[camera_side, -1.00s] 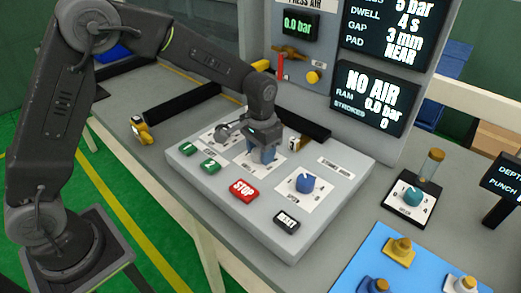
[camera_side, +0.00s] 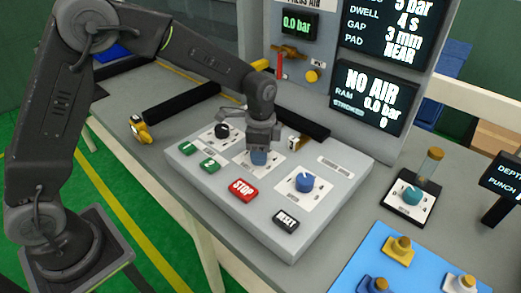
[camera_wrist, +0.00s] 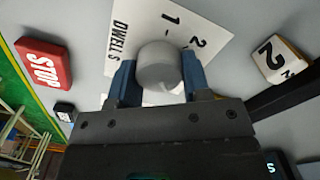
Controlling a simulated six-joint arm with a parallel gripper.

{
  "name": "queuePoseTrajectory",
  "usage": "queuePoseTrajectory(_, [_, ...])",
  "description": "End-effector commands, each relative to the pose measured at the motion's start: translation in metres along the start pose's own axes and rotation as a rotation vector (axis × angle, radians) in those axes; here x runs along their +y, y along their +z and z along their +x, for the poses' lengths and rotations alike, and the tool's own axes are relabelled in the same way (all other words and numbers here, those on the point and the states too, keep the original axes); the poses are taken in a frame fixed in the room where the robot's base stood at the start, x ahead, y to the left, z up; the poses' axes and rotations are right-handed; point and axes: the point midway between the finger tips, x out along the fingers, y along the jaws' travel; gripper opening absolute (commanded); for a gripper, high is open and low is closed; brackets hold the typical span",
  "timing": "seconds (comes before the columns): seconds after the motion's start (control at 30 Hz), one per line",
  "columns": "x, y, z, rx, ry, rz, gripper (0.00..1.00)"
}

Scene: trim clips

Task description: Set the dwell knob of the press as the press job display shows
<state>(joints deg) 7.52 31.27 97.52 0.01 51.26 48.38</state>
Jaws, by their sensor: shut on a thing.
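The dwell knob (camera_wrist: 160,68) is a grey round knob on a white plate (camera_wrist: 117,48) marked "DWELL S", seen in the wrist view. The scale numbers 1 and 2 show; the rest of the scale is hidden. My gripper (camera_wrist: 157,82) has its blue fingers on both sides of the knob, shut on it. In the side view my gripper (camera_side: 259,157) is down at the middle plate of the press panel and hides the knob. The knob's pointer reading cannot be told.
On the panel (camera_side: 330,173) are a black knob (camera_side: 222,131), a blue knob (camera_side: 305,182), a red STOP button (camera_side: 243,190), green buttons and a black RESET button (camera_side: 286,221). A white block (camera_side: 294,143) stands close behind my gripper. Another display (camera_side: 372,98) reads NO AIR.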

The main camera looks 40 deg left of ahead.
Motion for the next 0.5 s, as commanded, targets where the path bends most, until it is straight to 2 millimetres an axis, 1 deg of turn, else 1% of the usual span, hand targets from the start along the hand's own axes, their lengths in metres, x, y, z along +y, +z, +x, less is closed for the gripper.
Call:
queuePoseTrajectory(0.2, [-0.0001, -0.0008, -0.002, 0.004, -0.003, 0.07, 0.2])
queuePoseTrajectory(0.5, [-0.0001, -0.0008, -0.002, 0.004, -0.003, 0.094, 0.2])
